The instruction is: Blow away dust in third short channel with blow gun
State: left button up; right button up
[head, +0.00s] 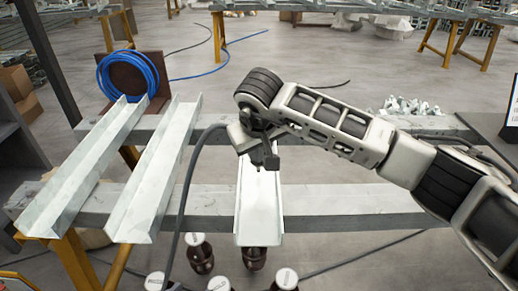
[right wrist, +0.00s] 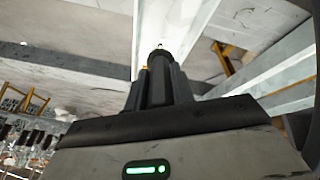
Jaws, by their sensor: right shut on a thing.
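Three pale metal channels lie across two grey beams. The left channel (head: 88,165) and the second channel (head: 155,172) are close together. The third channel from the left (head: 258,208) is apart, near the middle. My right gripper (head: 264,158) is above the far part of that third channel, shut on a dark blow gun (head: 271,163). In the right wrist view, the black blow gun (right wrist: 159,62) sticks out between the fingers, its end overlapping a pale channel (right wrist: 172,25). Whether it touches cannot be told. Dust is too small to make out. My left gripper is not in view.
A dark hose (head: 182,205) hangs from near the right gripper, past the second channel. A blue coiled hose (head: 128,75) stands behind the left channels. Dark jars with white lids (head: 200,252) are below the front beam. Small metal parts (head: 405,106) lie on the far beam.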

jog(key=shift+f+b, duration=0.5)
jog(key=shift+f, duration=0.05)
dwell(0.8)
